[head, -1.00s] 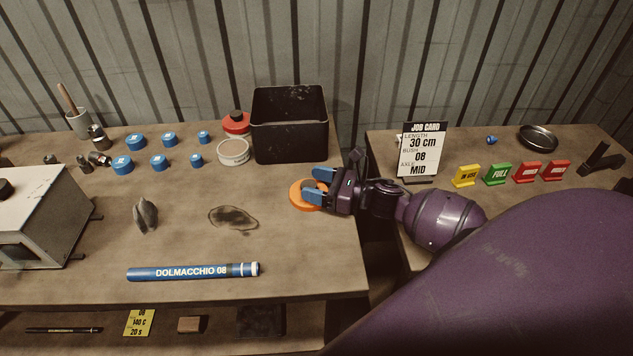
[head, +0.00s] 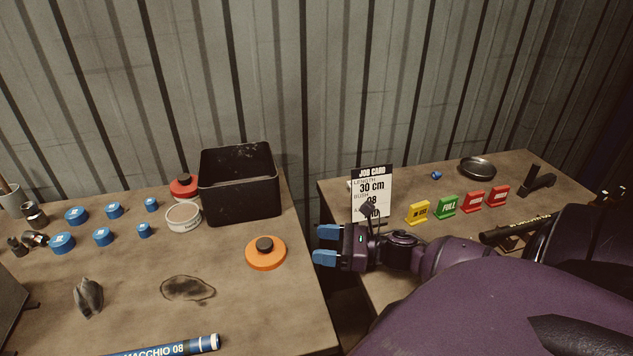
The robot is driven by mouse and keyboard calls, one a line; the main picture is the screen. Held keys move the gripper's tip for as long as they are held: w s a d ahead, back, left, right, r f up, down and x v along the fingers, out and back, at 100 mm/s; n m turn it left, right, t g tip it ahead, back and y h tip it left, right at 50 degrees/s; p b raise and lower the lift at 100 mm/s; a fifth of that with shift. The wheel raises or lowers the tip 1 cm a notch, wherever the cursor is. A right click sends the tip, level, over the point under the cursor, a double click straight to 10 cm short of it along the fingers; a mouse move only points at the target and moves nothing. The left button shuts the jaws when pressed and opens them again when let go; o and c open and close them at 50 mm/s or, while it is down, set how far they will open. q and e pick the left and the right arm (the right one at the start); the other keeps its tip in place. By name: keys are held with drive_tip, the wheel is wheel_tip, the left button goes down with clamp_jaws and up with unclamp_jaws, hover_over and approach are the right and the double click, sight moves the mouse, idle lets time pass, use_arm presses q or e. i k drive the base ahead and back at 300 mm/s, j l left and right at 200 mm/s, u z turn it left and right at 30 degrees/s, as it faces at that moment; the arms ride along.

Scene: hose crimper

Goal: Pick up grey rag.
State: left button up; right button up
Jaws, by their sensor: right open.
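A small crumpled grey rag (head: 88,297) stands bunched up on the left bench, at the lower left of the head view. A flat dark patch with a dark outline (head: 187,288) lies to its right; it looks like a stain. My right gripper (head: 325,246) is open and empty, its two blue fingers apart. It is over the gap between the benches, far to the right of the rag. My left gripper is not in view.
An orange disc with a black knob (head: 265,253) lies between the rag and my right gripper. A black bin (head: 240,190) stands behind it. Several blue caps (head: 103,237) are behind the rag. A blue tube (head: 165,347) lies in front. A job card (head: 372,190) stands on the right bench.

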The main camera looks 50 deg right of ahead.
sight(88, 295)
drive_tip(key=k, duration=1)
